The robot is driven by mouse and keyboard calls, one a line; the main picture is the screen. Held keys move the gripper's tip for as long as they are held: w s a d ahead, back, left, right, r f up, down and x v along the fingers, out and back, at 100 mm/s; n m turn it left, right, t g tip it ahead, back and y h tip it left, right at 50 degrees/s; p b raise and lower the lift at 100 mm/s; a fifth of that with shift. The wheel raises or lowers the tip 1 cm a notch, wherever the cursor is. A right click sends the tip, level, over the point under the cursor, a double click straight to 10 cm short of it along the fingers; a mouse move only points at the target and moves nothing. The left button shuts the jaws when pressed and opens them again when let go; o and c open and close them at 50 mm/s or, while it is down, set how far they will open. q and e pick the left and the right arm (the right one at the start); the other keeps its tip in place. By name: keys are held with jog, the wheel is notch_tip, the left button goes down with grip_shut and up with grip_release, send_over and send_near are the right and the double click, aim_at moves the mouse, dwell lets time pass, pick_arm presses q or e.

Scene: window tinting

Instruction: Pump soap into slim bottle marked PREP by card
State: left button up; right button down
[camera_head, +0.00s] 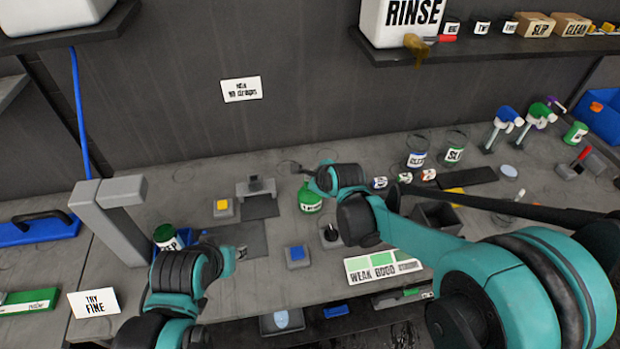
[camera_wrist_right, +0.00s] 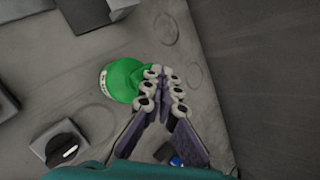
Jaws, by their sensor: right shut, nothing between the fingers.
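A green-topped container (camera_head: 165,237) whose label shows letters ending in "EP" stands at the left of the bench, partly hidden by my left arm. A green bottle (camera_head: 310,199) with a white label stands mid-bench; it also shows in the right wrist view (camera_wrist_right: 122,76). My right gripper (camera_head: 300,168) is above the green bottle, shut and empty. In the right wrist view its fingertips (camera_wrist_right: 164,74) meet over the bottle's right edge; I cannot tell whether they touch it. My left gripper (camera_head: 241,254) is low over a dark plate; its fingers are too small to read. A card (camera_head: 383,266) reads "WEAK GOOD".
A yellow button (camera_head: 223,207) and a blue button (camera_head: 296,256) sit on the bench, with a black knob (camera_head: 331,233) beside the green bottle. Labelled glass jars (camera_head: 417,157) and spray bottles stand at the back right. A RINSE tank (camera_head: 400,22) is on the shelf above.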

jog(key=shift+r+p, duration=0.7)
jog(key=shift+r, duration=0.35)
notch_tip(320, 180, up, 5)
jog(key=p, duration=0.4)
dwell(0.4)
jog(key=shift+s+d, duration=0.1)
jog(key=shift+d, duration=0.05)
jog(key=s+d+f+n+h+b, duration=0.1)
jog(key=s+d+f+n+b, duration=0.1)
jog(key=s+d+n, duration=0.6)
jog(key=s+d+f+n+g+h+b, duration=0.1)
jog(key=s+d+f+n+h+b, duration=0.1)
jog(key=s+d+n+b, duration=0.3)
jog(key=s+d+f+n, duration=0.1)
jog(key=s+d+n, duration=0.3)
jog(key=s+n, duration=0.5)
jog(key=shift+s+f+h, duration=0.15)
jog(key=shift+s+h, duration=0.15)
jog(key=shift+s, duration=1.05)
